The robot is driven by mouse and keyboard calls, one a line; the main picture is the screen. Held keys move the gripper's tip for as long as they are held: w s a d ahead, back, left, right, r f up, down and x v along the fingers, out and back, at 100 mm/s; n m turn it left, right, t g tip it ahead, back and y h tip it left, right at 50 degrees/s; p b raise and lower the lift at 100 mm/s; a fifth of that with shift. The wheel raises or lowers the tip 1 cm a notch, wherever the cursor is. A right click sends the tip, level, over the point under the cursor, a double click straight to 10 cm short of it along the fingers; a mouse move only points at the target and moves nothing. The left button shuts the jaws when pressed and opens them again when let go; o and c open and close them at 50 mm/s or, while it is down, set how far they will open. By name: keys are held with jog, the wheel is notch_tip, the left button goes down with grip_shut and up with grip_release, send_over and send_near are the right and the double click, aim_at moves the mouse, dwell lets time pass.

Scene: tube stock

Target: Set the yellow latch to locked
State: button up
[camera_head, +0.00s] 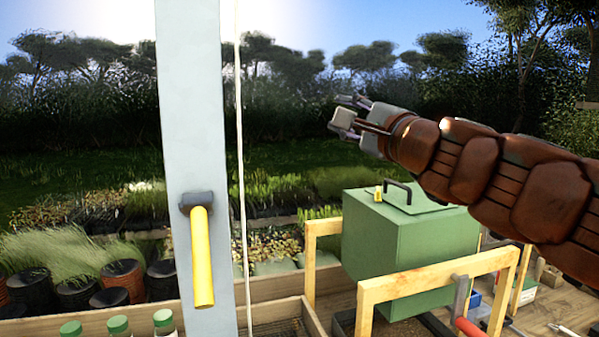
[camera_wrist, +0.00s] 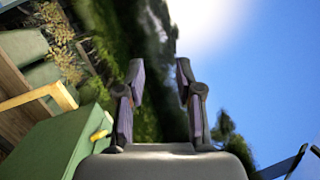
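A long yellow lever (camera_head: 203,260) hangs from a dark pivot block (camera_head: 197,200) on a pale grey post (camera_head: 192,90), pointing almost straight down in the head view. A small yellow piece (camera_head: 378,194) also sits on the top edge of the green box (camera_head: 405,245). It shows in the wrist view (camera_wrist: 99,135) too. I cannot tell from its shape whether this piece is a latch. My gripper (camera_head: 345,115) is raised above and to the right of the lever, apart from it. In the wrist view its two fingers (camera_wrist: 160,72) stand apart with nothing between them.
The green box has a dark handle (camera_head: 398,188) and stands behind a wooden frame (camera_head: 440,280). A thin pale cord (camera_head: 240,150) hangs just right of the post. Green-capped bottles (camera_head: 118,326) stand low at the left.

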jog(key=s+a+f+n+g+y, duration=0.2)
jog(key=s+a+f+n+g, duration=0.2)
jog(key=a+f+n, duration=0.3)
jog(key=shift+s+a+f+b, duration=0.35)
jog(key=shift+s+f, duration=0.15)
jog(key=shift+s, duration=0.15)
